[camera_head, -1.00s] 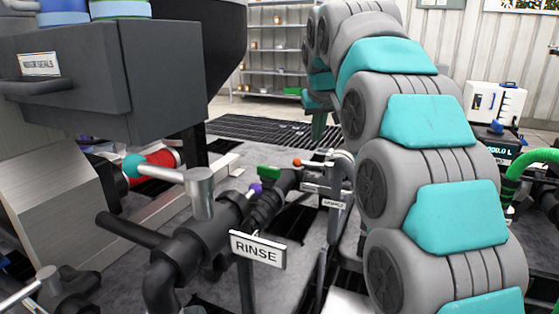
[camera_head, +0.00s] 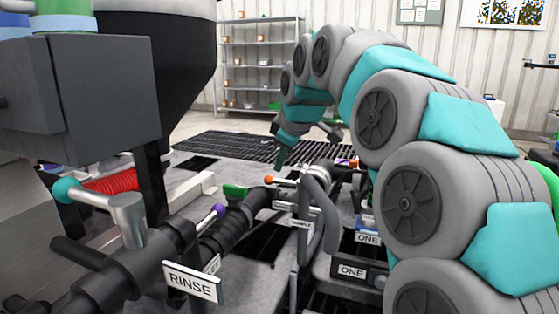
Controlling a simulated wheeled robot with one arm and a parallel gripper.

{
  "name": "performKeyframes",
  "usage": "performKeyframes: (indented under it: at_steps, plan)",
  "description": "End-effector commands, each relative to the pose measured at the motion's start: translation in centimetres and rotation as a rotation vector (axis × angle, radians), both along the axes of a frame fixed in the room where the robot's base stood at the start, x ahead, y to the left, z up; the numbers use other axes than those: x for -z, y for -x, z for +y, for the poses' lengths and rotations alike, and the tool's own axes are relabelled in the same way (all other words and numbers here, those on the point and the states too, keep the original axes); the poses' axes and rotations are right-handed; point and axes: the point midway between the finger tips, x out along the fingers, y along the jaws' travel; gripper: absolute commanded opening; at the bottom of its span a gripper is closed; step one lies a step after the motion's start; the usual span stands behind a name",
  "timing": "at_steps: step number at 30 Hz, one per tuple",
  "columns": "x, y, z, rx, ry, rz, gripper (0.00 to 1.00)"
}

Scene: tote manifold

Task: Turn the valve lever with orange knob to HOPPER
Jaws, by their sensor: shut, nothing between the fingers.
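The valve lever with the orange knob (camera_head: 268,180) is in the middle of the head view, its short arm pointing left from a grey valve on the black pipework. My gripper (camera_head: 280,164) is shut and empty, pointing down. In the picture it appears just above and slightly right of the orange knob; I cannot tell whether they touch or how far apart they are in depth. No HOPPER label is readable.
A lever with a teal knob (camera_head: 66,190) and one with a purple knob (camera_head: 218,211) stand left.

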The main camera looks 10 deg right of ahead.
Motion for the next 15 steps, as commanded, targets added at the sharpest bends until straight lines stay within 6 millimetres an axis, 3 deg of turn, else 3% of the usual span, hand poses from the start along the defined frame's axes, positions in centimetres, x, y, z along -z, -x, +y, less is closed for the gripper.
performKeyframes:
  at_steps: [12,15]
  plan:
    - [6.1,-3.9,0.7,0.0,0.0,0.006,0.0]
    - [6.8,-5.0,0.5,0.002,-0.002,0.003,0.0]
